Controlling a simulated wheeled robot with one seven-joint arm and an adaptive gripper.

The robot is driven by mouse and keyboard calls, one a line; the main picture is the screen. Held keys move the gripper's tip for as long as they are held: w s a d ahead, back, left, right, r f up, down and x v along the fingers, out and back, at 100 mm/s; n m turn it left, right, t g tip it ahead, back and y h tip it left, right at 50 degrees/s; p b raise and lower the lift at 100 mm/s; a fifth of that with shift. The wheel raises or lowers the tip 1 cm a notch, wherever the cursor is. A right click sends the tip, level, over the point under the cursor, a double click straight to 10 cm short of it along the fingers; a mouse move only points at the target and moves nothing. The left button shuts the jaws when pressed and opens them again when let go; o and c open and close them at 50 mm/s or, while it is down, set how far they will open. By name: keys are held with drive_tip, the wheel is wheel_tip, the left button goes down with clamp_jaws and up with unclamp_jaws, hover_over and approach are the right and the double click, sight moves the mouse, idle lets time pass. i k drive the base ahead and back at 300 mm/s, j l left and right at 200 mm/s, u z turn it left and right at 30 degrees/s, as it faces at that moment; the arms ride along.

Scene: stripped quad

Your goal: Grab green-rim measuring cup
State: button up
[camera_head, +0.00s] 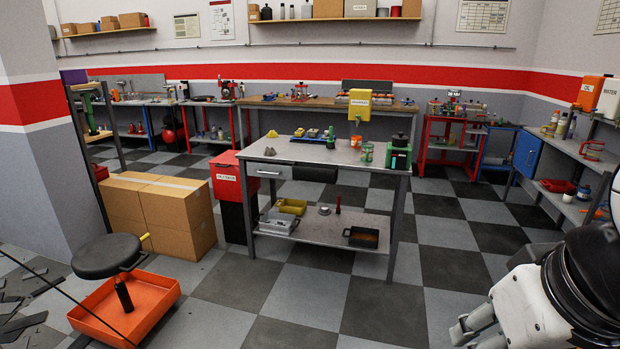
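A small clear cup with what looks like a green rim (367,152) stands upright on the grey top of the central workbench (290,150), near its right end. Orange-red shows on its lower part; its markings are too small to read. My gripper (474,335) is at the bottom right, low in the foreground and well apart from the workbench and the cup. Its fingers are partly cut off by the picture's lower edge, so its opening is unclear.
A green-and-black device (398,156) stands right of the cup, a yellow container (359,106) behind it. A red-rimmed cup (591,150) is on the right shelf. Boxes (160,211) and a stool (107,256) stand left. Checkered floor before the bench is clear.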

sight(367, 154)
drive_tip(key=i, duration=2)
drive_tip(key=i+j+z, duration=0.15)
drive_tip(key=i, duration=0.3)
drive_tip(key=i+j+z, duration=0.1)
drive_tip(key=i, duration=0.35)
drive_tip(key=i+j+z, duration=0.15)
drive_tip(key=i, duration=0.3)
drive_tip(key=i+j+z, duration=0.1)
drive_tip(key=i+j, duration=0.15)
drive_tip(key=i, duration=0.2)
